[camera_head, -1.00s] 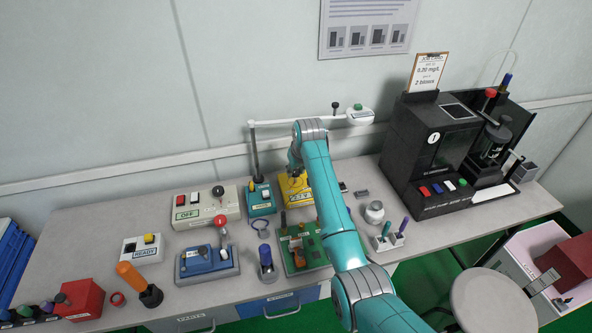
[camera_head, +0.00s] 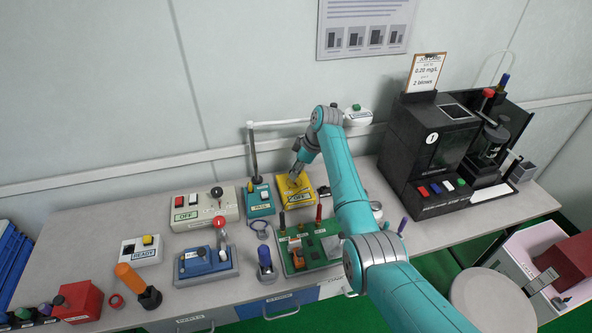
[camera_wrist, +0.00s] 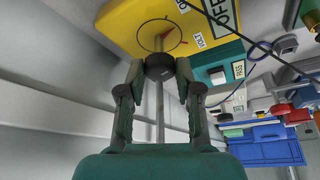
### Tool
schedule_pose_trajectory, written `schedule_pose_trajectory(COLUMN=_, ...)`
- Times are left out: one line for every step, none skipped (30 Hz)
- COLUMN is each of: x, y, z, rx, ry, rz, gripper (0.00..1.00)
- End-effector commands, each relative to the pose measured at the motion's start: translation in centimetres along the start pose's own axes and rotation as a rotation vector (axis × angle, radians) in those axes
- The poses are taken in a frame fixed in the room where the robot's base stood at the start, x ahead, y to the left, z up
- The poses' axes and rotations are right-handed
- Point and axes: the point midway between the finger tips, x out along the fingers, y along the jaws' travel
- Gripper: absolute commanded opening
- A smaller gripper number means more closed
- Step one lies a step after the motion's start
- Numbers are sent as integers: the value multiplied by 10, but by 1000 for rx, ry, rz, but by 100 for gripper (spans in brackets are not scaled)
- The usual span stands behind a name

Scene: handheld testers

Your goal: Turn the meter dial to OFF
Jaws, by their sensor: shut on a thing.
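In the wrist view the meter's yellow face (camera_wrist: 125,22) fills the top, with a thin dark ring and small red marks around the dial. My gripper (camera_wrist: 159,72) is shut on the black dial knob (camera_wrist: 158,66), one finger on each side. In the head view my gripper (camera_head: 294,172) is at the meter's top, and the knob is hidden there. The dial's exact pointer position is not clear.
A teal box (camera_head: 260,203) stands close left of the meter, with a lamp post (camera_head: 254,155) behind it. The green circuit board (camera_head: 298,258) with upright tools is in front. A black analyser (camera_head: 425,150) stands right. Bare bench lies behind the beige OFF panel (camera_head: 186,222).

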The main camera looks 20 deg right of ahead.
Motion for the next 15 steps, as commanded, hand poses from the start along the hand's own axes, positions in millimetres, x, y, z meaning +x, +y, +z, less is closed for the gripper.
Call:
schedule_pose_trajectory(x=0, y=1, z=1, rx=-39, ry=-2, rz=-20, gripper=0)
schedule_pose_trajectory(x=0, y=1, z=0, rx=-65, ry=-2, rz=-30, gripper=0)
schedule_pose_trajectory(x=0, y=1, z=1, rx=-99, ry=-2, rz=-45, gripper=0)
schedule_pose_trajectory(x=0, y=2, z=0, rx=-125, ry=-2, rz=-54, gripper=0)
schedule_pose_trajectory(x=0, y=2, z=0, rx=-149, ry=-2, rz=-65, gripper=0)
schedule_pose_trajectory(x=0, y=2, z=0, rx=-181, ry=-2, rz=-78, gripper=0)
schedule_pose_trajectory(x=0, y=2, z=0, rx=-205, ry=-1, rz=-88, gripper=0)
schedule_pose_trajectory(x=0, y=2, z=0, rx=-227, ry=-1, rz=-97, gripper=0)
schedule_pose_trajectory(x=0, y=2, z=0, rx=-257, ry=-1, rz=-110, gripper=0)
schedule_pose_trajectory(x=0, y=2, z=0, rx=-277, ry=-1, rz=-119, gripper=0)
schedule_pose_trajectory(x=0, y=3, z=0, rx=-297, ry=-1, rz=-127, gripper=0)
schedule_pose_trajectory(x=0, y=3, z=0, rx=-321, ry=-1, rz=-137, gripper=0)
schedule_pose_trajectory(x=1, y=3, z=0, rx=-339, ry=-2, rz=-144, gripper=0)
schedule_pose_trajectory(x=0, y=3, z=0, rx=-355, ry=-1, rz=-150, gripper=0)
schedule_pose_trajectory(x=0, y=3, z=0, rx=-374, ry=-2, rz=-158, gripper=0)
